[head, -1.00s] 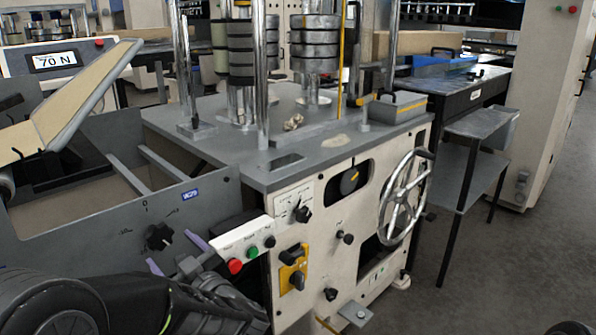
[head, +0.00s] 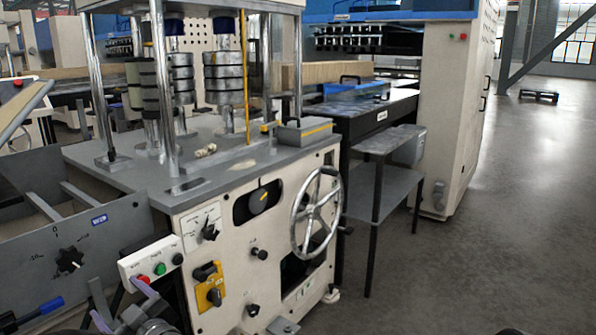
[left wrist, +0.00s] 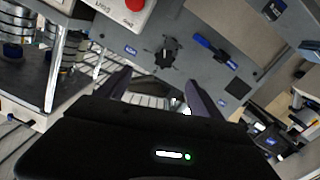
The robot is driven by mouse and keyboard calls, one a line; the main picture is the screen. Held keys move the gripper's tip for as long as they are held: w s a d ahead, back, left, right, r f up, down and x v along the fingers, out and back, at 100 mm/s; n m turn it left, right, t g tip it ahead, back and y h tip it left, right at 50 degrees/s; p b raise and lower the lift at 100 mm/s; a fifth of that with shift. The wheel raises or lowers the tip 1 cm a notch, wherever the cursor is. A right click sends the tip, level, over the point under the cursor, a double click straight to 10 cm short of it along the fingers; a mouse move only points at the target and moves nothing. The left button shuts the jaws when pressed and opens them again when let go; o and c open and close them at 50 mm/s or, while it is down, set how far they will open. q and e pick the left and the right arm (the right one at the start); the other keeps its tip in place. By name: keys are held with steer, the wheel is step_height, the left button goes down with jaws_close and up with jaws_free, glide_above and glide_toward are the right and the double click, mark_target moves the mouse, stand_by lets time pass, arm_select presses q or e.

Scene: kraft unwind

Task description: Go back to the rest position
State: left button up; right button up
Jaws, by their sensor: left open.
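My left gripper (head: 120,302) is low in the head view at the left, in front of the machine's button box (head: 150,262). Its two purple-grey fingers are apart with nothing between them. In the left wrist view the same open fingers (left wrist: 157,82) point at the grey panel (left wrist: 180,30), which carries a black knob (left wrist: 168,52) and a blue-handled lever (left wrist: 215,50). The fingers look clear of both, though their exact distance is hard to tell. My right gripper is not in view.
The cream machine (head: 240,245) with a handwheel (head: 314,213) stands close ahead. A two-shelf stand (head: 386,207) is right of it, beside a tall cream cabinet (head: 455,110).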

arm_select(q)
steer(key=w+d+f+m+t+h, duration=0.3)
steer(key=w+d+f+m+h, duration=0.3)
steer(key=d, duration=0.4)
steer(key=s+d+f+m+g+h, duration=0.2)
steer(key=d+f+m+h, duration=0.15)
steer(key=d+f, duration=0.4)
steer(key=s+d+f+m+g+h, duration=0.1)
steer(key=s+d+f+m+h, duration=0.3)
steer(key=f, duration=0.7)
steer(key=s+d+f+g+h, duration=0.2)
steer(key=s+f+g, duration=0.1)
steer(key=s+f, duration=0.5)
steer(key=s+d+f+n+g+h, duration=0.1)
steer(key=s+d+f+g, duration=0.1)
steer(key=s+f+g, duration=0.5)
steer(key=s+d+f+h, duration=0.25)
steer(key=s+f, duration=0.35)
steer(key=s, duration=0.5)
step_height(320, 180, up, 14)
steer(key=p, duration=1.4)
steer(key=shift+w+d+y, duration=0.15)
steer(key=shift+w+y, duration=0.15)
steer(key=shift+w, duration=0.15)
